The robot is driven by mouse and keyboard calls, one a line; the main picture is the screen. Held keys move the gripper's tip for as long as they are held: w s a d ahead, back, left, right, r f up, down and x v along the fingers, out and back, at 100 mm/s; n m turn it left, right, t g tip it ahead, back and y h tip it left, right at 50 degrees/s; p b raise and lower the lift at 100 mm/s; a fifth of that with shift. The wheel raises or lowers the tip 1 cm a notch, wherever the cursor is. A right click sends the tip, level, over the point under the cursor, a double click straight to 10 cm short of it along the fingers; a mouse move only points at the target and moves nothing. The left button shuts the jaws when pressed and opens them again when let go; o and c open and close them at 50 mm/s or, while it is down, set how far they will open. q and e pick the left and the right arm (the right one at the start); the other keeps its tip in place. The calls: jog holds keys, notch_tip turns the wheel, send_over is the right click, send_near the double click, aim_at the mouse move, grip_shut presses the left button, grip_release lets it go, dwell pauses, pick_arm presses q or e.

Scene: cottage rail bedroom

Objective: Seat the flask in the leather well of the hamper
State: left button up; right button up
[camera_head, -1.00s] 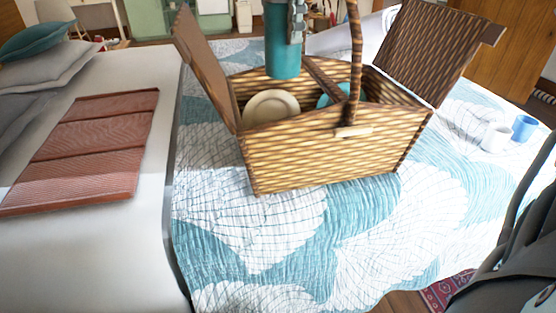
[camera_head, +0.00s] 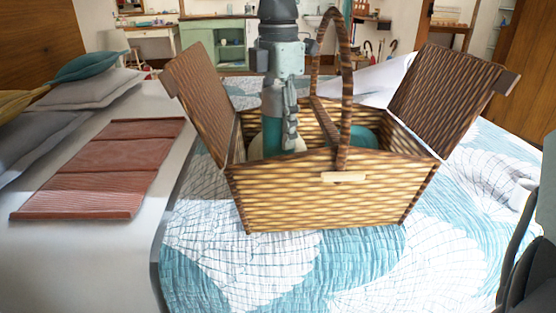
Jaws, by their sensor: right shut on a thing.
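The teal flask (camera_head: 273,135) is upright inside the left compartment of the open wicker hamper (camera_head: 320,203). Its lower end is hidden behind the hamper's front wall. My right gripper (camera_head: 284,98) comes down from above and is shut on the flask's upper part, left of the hamper's upright handle (camera_head: 345,105). I cannot make out the leather well, nor whether the flask touches the bottom. My left gripper is not in view.
The hamper's lids stand open, the left lid (camera_head: 200,100) close to the gripper and the right lid (camera_head: 445,95) farther off. A teal item (camera_head: 363,138) lies in the right compartment. The patterned bedcover (camera_head: 290,268) is clear in front.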

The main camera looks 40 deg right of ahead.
aim_at(278, 156)
jog(key=shift+f, duration=3.2)
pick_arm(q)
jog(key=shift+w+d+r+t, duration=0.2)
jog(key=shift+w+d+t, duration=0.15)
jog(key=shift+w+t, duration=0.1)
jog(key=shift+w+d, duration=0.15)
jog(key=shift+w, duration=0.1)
